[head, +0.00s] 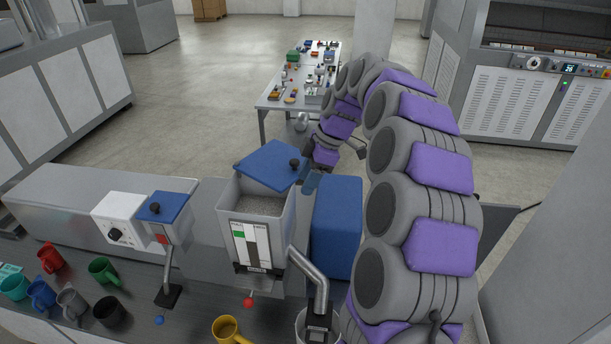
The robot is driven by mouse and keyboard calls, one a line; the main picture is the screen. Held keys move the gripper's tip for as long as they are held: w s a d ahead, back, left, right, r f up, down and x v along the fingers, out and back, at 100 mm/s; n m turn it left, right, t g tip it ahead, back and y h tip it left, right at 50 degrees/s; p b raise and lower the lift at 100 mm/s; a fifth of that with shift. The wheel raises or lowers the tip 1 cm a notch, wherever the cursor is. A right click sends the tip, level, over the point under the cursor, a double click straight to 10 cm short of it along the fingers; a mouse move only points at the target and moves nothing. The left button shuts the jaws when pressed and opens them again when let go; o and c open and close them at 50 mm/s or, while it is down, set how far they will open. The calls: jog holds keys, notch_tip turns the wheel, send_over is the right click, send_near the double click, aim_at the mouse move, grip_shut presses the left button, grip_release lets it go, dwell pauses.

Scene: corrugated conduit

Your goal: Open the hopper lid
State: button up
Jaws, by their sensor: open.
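The large grey hopper (257,228) stands near the middle of the bench, with grey granules (258,204) visible through its open front part. Its blue lid (266,163) sits toward the back of the opening, turned askew, and leaves the front uncovered. A black knob (294,162) stands at the lid's right side. My gripper (311,182) is open, just right of and below the knob, by the lid's right edge. The fingers are small and partly hidden by my arm; I cannot tell whether they touch the lid.
A smaller unit with a blue lid (172,206) and a white control box (127,220) stand left. A blue box (337,228) is right of the hopper. Several mugs, including a yellow one (229,330), line the bench front. A metal pipe (312,277) slopes down at the front.

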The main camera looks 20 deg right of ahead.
jog(key=w+a+m+t, duration=0.1)
jog(key=w+a, duration=0.2)
jog(key=w+a+m+t+b, duration=0.1)
jog(key=w+a+m+t, duration=0.1)
jog(key=w+a, duration=0.2)
jog(key=w+a+r+m+t+y, duration=0.1)
jog(key=w+a+m, duration=0.1)
jog(key=w+a, duration=0.1)
jog(key=shift+w+a+t, duration=0.15)
jog(key=shift+w+t, duration=0.15)
jog(key=shift+w, duration=0.05)
grip_shut()
jog(key=w+a+r+m+t+b, duration=0.25)
jog(key=w+a+m+t, duration=0.35)
jog(key=w+a+m, duration=0.3)
jog(key=m+g+h+b, duration=0.1)
jog(key=m+h+b, duration=0.2)
jog(key=m+h, duration=2.05)
send_near(291, 165)
jog(key=w+d+r+m+y, duration=0.1)
jog(key=d+y, duration=0.1)
jog(key=w+d+r+m+y, duration=0.1)
jog(key=d+m, duration=0.1)
jog(key=w+d+r+m+y, duration=0.1)
jog(key=d+m+y, duration=0.1)
jog(key=shift+r+m+y+p, duration=0.15)
jog(key=shift+m+y+p, duration=0.1)
jog(key=shift+y+p, duration=0.1)
